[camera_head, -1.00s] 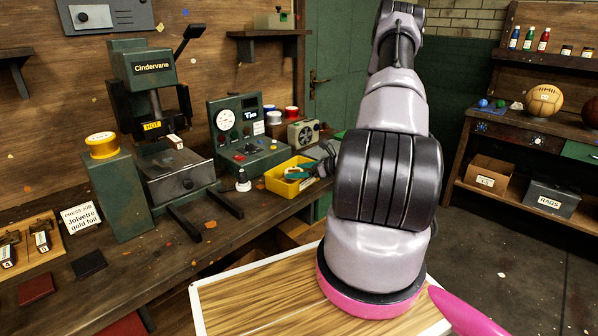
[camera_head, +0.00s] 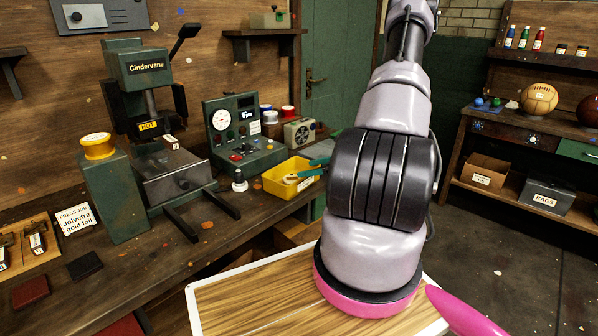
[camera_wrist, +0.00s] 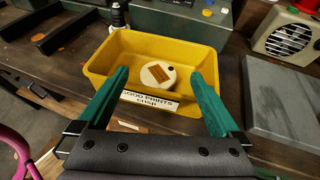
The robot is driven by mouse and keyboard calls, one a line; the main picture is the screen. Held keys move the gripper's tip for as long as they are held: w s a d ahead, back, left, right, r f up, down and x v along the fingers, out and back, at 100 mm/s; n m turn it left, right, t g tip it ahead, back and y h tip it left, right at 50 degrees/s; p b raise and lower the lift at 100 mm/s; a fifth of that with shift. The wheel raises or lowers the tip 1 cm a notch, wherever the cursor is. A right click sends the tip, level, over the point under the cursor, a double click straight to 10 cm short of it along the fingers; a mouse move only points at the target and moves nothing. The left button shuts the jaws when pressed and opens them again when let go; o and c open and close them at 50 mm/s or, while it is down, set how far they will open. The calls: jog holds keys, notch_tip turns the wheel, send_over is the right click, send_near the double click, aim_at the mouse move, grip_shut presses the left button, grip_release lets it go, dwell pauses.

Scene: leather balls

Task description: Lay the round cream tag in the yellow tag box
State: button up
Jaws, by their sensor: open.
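The round cream tag (camera_wrist: 150,80) lies inside the box, with a brown-gold stamped patch and a dark hole. In the head view a small cream shape shows inside the box (camera_head: 290,179). My gripper (camera_wrist: 159,76) is open, its teal fingers wide apart on either side of the tag, not touching it. How high the fingertips are above the box floor is unclear.
A grey slab (camera_wrist: 283,100) lies right of the box, near a cream radio-like unit (camera_wrist: 285,38). A green control box (camera_head: 240,135) and a stamp-like tool (camera_head: 239,180) stand behind and left. The Cindervane press (camera_head: 150,110) is further left.

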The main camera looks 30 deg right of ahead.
jog(key=v, duration=0.5)
jog(key=s+a+r+n+g, duration=0.25)
jog(key=a+r+n, duration=0.4)
jog(key=r, duration=0.35)
jog(key=s+a+r+n+g, duration=0.1)
jog(key=a+r+n+g, duration=0.3)
jog(key=a+r+n, duration=0.35)
jog(key=s+a+r+n+t+h, duration=0.1)
jog(key=s+a+r+n+h, duration=0.2)
jog(key=s+r, duration=0.4)
jog(key=s+a+r+n+t+h, duration=0.2)
jog(key=s+a+r+n, duration=0.3)
jog(key=r, duration=0.7)
jog(key=s+n+h, duration=0.1)
jog(key=s+n, duration=0.1)
jog(key=s, duration=0.1)
jog(key=shift+n, duration=0.3)
